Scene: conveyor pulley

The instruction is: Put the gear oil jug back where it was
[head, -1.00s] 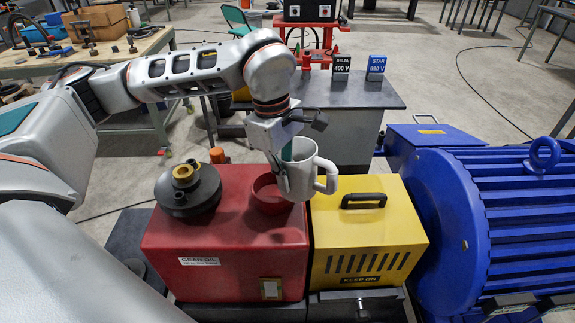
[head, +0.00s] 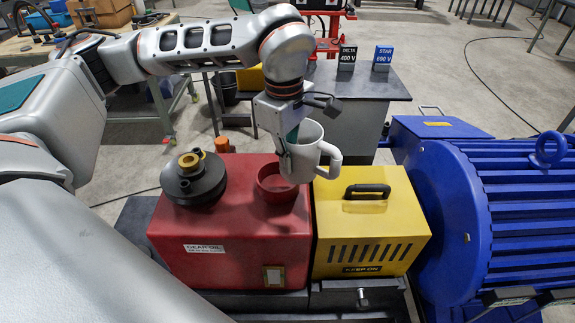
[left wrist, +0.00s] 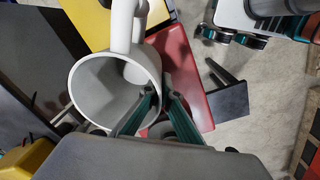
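The gear oil jug (head: 307,158) is a light grey cup-like jug with a handle on its right side. It is upright, just above or at the red round filler cup (head: 276,186) on top of the red gearbox (head: 235,240); I cannot tell whether they touch. My left gripper (head: 285,150) is shut on the jug's wall. In the left wrist view the two teal-edged fingers (left wrist: 155,105) straddle the wall of the jug (left wrist: 85,85), and its inside looks empty. Dark pieces at the head view's lower right corner may be my right gripper; its state is unclear.
A black disc with a brass ring (head: 192,175) sits on the gearbox's left. A yellow box with a black handle (head: 375,225) and a big blue motor (head: 480,200) stand to the right. Behind is a dark-topped table (head: 370,82) with two signs. A workbench is at far left.

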